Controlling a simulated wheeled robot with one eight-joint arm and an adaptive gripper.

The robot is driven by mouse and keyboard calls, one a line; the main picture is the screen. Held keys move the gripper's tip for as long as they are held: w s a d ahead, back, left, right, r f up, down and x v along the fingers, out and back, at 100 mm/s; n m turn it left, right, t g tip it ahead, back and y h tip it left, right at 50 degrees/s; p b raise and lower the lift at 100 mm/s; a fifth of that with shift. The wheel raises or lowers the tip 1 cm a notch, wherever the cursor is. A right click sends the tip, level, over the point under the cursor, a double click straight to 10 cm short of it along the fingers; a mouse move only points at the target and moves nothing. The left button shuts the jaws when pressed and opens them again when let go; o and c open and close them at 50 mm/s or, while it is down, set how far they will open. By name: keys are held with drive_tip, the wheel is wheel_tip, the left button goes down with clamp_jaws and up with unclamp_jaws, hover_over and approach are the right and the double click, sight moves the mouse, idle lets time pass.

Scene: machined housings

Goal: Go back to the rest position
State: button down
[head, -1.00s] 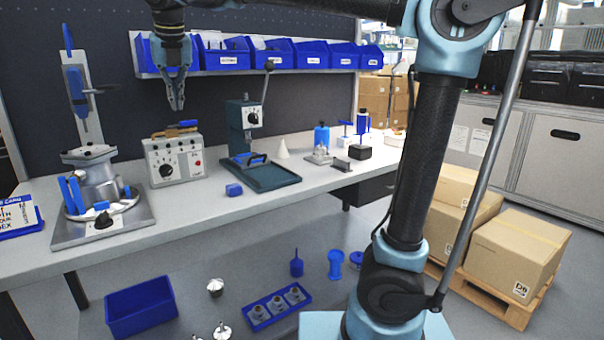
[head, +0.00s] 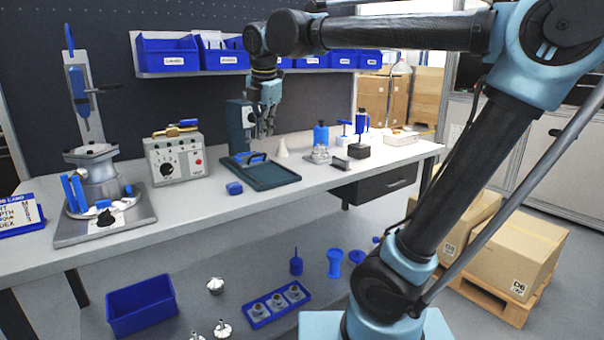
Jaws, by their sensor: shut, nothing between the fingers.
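My gripper (head: 264,132) hangs in the air, pointing down, in front of the grey-green bench press (head: 240,125) and above the back of its dark green tray (head: 262,178). Its fingers are close together and hold nothing. My arm runs from the lower right, up and across to the left. The gripper partly hides the press head and its lever.
The workbench (head: 200,213) carries a clamp stand (head: 100,190) at left, a grey control box (head: 174,158) and small fixtures (head: 320,152). Blue bins (head: 168,52) line the wall behind. Below stand an empty blue crate (head: 141,305) and a blue part tray (head: 262,315). Cartons (head: 515,252) are at right.

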drive_tip(key=s+d+f+m, duration=0.2)
drive_tip(key=d+f+m, duration=0.5)
drive_tip(key=d, duration=0.3)
drive_tip(key=s+d+f+m, duration=0.2)
drive_tip(key=d+f+m, duration=0.5)
drive_tip(key=d, duration=0.3)
drive_tip(key=s+d+f+m, duration=0.5)
drive_tip(key=f+m, duration=0.2)
drive_tip(key=f, duration=0.1)
drive_tip(key=s+d+f+m+g, duration=0.1)
drive_tip(key=s+d+f+m, duration=0.3)
drive_tip(key=f+m, duration=0.3)
drive_tip(key=shift+s+d+f+h, duration=0.4)
drive_tip(key=shift+s+f, duration=0.15)
drive_tip(key=shift+f, duration=0.15)
